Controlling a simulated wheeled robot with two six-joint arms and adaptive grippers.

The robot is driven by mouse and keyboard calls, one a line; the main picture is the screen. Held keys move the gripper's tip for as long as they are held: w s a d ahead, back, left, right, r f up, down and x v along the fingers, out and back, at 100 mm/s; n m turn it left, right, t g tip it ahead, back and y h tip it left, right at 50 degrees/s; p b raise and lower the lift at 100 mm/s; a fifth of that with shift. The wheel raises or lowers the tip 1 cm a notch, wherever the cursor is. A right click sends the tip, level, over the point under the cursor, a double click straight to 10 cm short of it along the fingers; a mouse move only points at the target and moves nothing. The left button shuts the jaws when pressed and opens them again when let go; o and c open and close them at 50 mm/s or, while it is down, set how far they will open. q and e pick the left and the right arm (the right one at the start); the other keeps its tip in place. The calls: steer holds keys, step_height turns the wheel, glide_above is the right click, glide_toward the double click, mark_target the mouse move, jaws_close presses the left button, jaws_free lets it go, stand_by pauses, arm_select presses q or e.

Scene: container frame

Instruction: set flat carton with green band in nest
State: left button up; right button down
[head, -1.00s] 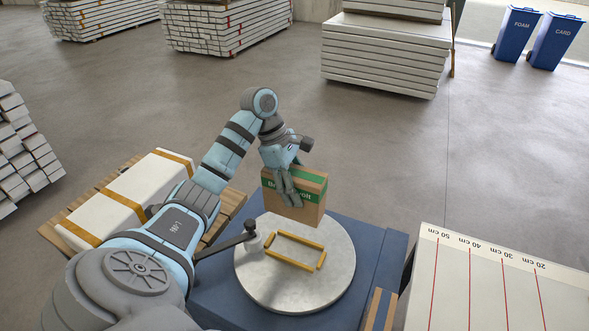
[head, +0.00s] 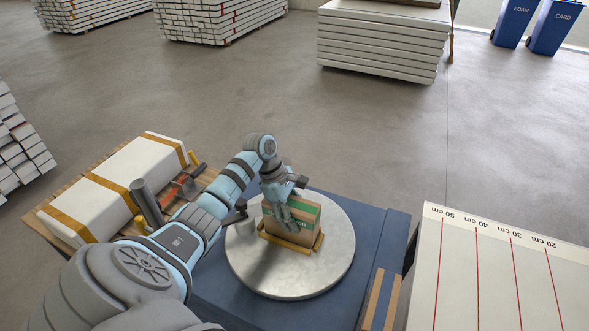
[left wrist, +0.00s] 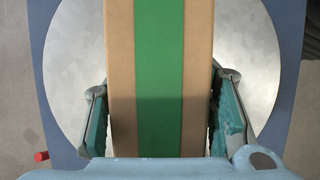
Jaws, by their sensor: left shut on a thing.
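The flat carton with green band (head: 306,219) is brown cardboard and stands on edge on the round grey turntable (head: 315,277). Its lower end is within or right at the yellow nest frame (head: 291,247), whose near side and right corner show. Whether it rests on the disc inside cannot be told. My left gripper (head: 284,215) is shut on the carton from above. In the left wrist view the carton's top with its green band (left wrist: 159,75) fills the middle between both fingers. My right gripper is not in view.
The turntable sits on a blue base (head: 375,240). A white wrapped block (head: 118,190) lies on a pallet at left. A white board with red lines (head: 500,280) is at right, beside another blue-banded carton (head: 380,300). A dark lever (head: 236,212) stands at the disc's left edge.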

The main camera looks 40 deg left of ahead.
arm_select(q)
steer(key=shift+f, duration=0.1)
steer(key=o, duration=1.5)
steer(key=shift+o, duration=0.2)
steer(key=shift+r, duration=0.2)
steer(key=v, duration=1.2)
steer(key=shift+s+d+b, duration=0.1)
steer(key=shift+b, duration=0.25)
steer(key=shift+d, duration=0.1)
